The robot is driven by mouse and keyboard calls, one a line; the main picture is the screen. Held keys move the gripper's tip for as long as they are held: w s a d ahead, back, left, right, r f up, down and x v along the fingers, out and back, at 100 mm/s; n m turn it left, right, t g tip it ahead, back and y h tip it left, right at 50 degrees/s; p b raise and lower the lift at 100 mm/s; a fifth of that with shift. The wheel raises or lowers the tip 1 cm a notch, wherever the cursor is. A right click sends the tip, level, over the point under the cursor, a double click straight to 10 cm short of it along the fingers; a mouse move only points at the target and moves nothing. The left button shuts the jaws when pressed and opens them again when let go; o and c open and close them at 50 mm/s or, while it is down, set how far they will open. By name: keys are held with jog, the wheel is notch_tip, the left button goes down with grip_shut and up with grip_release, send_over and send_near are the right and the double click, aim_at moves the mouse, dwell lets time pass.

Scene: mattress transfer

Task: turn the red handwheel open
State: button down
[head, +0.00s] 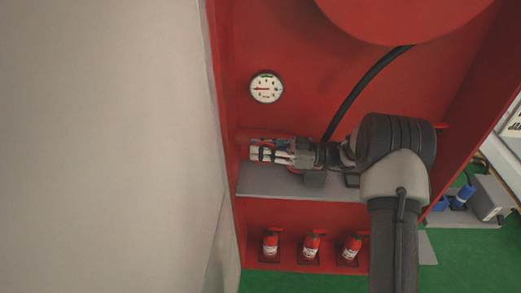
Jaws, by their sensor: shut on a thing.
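My gripper (258,152) reaches leftward into a red cabinet, just above a grey shelf (270,182). It is shut, with its fingers at the left end of the shelf. The red handwheel is mostly hidden behind and between the fingers, and its rim cannot be made out clearly against the red wall. The wheel's turned position cannot be told. A round white pressure gauge (266,87) is on the back wall above my gripper. Its needle points to the left.
Several small red extinguishers (311,246) stand in the compartment below the shelf. A black hose (364,86) runs down the back wall behind my arm. A large red round shape (405,14) is overhead. A pale wall (110,140) closes the left; green floor (465,250) lies right.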

jog(key=c, duration=1.6)
grip_release()
jog(key=shift+r, duration=0.1)
notch_tip(320, 180, up, 10)
jog(key=shift+f, duration=0.1)
